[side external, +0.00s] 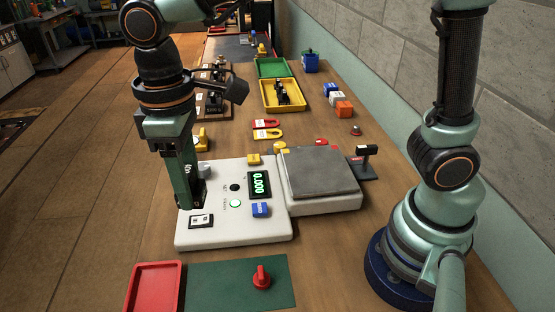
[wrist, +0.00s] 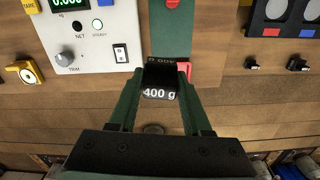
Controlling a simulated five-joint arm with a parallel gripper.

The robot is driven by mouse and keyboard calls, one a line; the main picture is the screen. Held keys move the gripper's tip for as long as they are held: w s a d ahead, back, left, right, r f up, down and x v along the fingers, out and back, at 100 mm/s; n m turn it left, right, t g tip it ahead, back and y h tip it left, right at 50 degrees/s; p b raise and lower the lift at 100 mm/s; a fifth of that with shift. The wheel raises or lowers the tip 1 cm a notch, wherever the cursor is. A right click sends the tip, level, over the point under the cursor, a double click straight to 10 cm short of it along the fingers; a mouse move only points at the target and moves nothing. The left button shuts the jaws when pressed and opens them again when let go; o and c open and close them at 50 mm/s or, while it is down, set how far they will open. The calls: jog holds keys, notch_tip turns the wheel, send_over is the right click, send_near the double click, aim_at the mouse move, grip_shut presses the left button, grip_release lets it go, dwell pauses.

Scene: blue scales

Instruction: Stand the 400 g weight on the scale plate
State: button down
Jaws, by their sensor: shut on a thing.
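The 400 g weight (wrist: 160,80) is a black block with a white "400 g" label, held between the two green fingers of my gripper (wrist: 159,98) in the wrist view. In the side view my gripper (side external: 192,200) points down at the near left part of the white scale console, with a dark block at its tips. I cannot tell how high it is. The grey scale plate (side external: 318,172) is bare and lies to the right of my gripper. The display (side external: 259,185) reads 0.000. The plate is not in the wrist view.
A red tray (side external: 153,290) and a green mat (side external: 215,284) with a red knobbed piece (side external: 262,277) lie in front of the console. A black post (side external: 367,155) stands right of the plate. Yellow and green trays lie behind.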

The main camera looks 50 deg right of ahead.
jog(key=w+d+r+m, duration=0.2)
jog(key=d+m, duration=0.1)
jog(key=d, duration=0.4)
notch_tip(320, 180, up, 5)
jog(key=m, duration=1.4)
send_over(317, 167)
notch_tip(317, 167, down, 20)
jog(key=shift+f, duration=0.1)
jog(key=shift+c, duration=1.7)
grip_release()
